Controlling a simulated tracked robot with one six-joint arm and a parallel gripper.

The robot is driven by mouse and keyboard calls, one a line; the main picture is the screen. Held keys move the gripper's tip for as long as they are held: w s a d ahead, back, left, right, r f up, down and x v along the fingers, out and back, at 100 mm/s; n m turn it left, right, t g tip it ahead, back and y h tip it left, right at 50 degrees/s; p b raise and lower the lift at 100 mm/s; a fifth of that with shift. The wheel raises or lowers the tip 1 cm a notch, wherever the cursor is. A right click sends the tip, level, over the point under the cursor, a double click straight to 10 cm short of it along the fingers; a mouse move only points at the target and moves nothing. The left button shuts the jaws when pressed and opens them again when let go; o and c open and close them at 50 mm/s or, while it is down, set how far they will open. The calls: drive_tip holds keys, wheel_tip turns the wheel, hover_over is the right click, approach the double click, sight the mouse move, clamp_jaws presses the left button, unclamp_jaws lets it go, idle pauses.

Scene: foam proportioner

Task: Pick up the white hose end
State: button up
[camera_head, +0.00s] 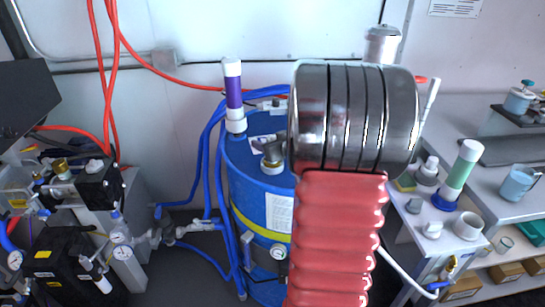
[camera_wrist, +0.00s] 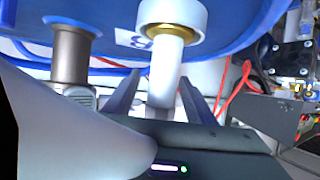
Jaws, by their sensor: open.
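In the wrist view, a white tubular piece (camera_wrist: 164,75) with a brass ring and a wider white collar shows against the blue drum (camera_wrist: 100,18). It looks like the white hose end. My gripper (camera_wrist: 160,78) is open, with one dark finger on each side of the white stem. A gap shows beside the stem, and I cannot tell how deep it sits between the fingers. In the head view, my arm hides my gripper and this piece. A white hose (camera_head: 403,270) comes out from behind the arm at the lower right.
The blue drum (camera_head: 268,205) stands behind my arm, with blue hoses at its left. A purple-and-white tube (camera_head: 233,95) stands upright on it. A bench with a green-and-white tube (camera_head: 460,172) is at right. A brown fitting (camera_wrist: 76,52) is left of the gripper.

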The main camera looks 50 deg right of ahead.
drive_tip(key=shift+c, duration=0.4)
clamp_jaws()
idle(0.4)
